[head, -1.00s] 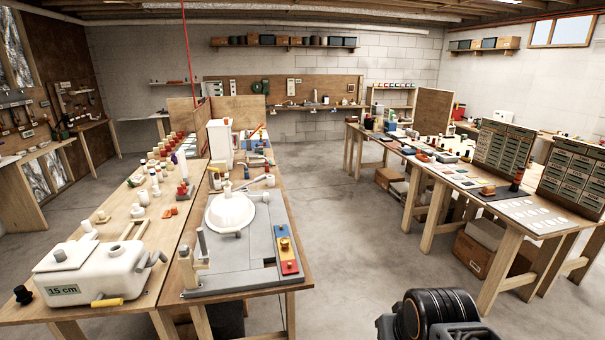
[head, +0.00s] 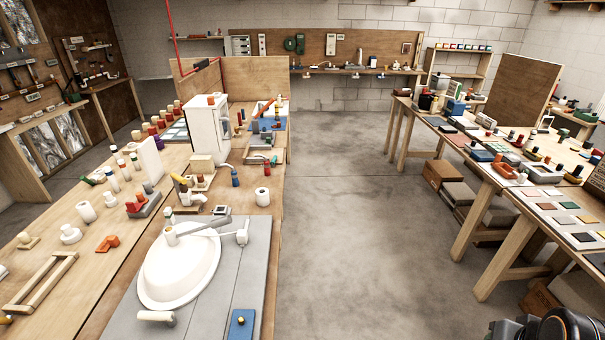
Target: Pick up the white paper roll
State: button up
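A small white roll (head: 262,197) with a dark hole in its top stands upright near the right edge of the left workbench, beyond the white oval basin. It looks like the paper roll. A similar white cylinder (head: 86,212) stands farther left on the same bench, and I cannot tell what it is made of. Only a dark part of my arm shows at the bottom right corner. My gripper is not in view, and nothing is seen touching either roll.
The white basin (head: 180,268) with its faucet sits on a grey board in front of the roll. A white heater box (head: 208,130) and a blue bottle (head: 235,177) stand behind it. The concrete aisle (head: 345,230) is clear; a right-hand bench (head: 485,165) holds many small parts.

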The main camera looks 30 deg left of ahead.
aim_at(263, 197)
jog(key=u, duration=0.2)
jog(key=i, duration=1.8)
jog(key=u, duration=1.55)
jog(key=i, duration=0.9)
jog(key=u, duration=1.25)
jog(key=i, duration=0.35)
jog(key=u, duration=0.2)
